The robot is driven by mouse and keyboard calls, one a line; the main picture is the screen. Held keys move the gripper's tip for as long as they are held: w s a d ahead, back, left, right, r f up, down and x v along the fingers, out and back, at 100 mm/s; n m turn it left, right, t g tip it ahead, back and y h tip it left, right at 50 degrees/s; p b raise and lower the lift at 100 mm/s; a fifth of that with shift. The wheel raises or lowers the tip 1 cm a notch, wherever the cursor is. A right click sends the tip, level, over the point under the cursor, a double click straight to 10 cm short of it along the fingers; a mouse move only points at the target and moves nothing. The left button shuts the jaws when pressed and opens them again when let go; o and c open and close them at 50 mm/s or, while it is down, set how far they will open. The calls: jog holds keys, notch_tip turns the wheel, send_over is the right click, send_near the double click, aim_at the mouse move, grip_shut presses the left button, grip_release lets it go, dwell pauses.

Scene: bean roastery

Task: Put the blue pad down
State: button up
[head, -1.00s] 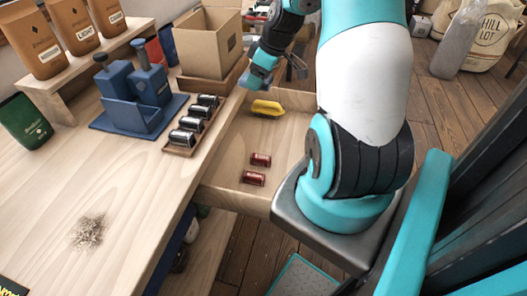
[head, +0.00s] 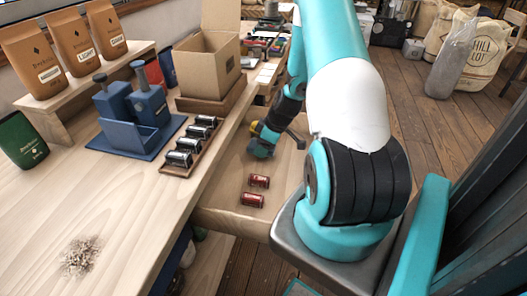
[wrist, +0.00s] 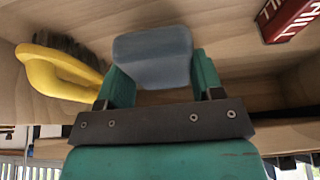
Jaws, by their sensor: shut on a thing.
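The blue pad (wrist: 152,58) is a grey-blue block with rounded corners. My gripper (wrist: 152,82) is shut on it, with one teal finger at each side. In the head view, my gripper (head: 261,150) is low inside the open wooden drawer (head: 238,222), beyond two red cans. The pad cannot be made out clearly there. I cannot tell whether its underside touches the drawer floor.
A yellow-handled brush (wrist: 62,72) lies left of the pad in the wrist view. The red cans (head: 252,199) lie in the drawer nearer the camera. The counter (head: 140,215) beside it holds a dark-can tray (head: 168,168) and a cardboard box (head: 208,62).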

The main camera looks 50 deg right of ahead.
jog(key=shift+f, duration=1.45)
jog(key=shift+f, duration=0.1)
jog(key=o, duration=1)
jog(key=shift+c, duration=0.2)
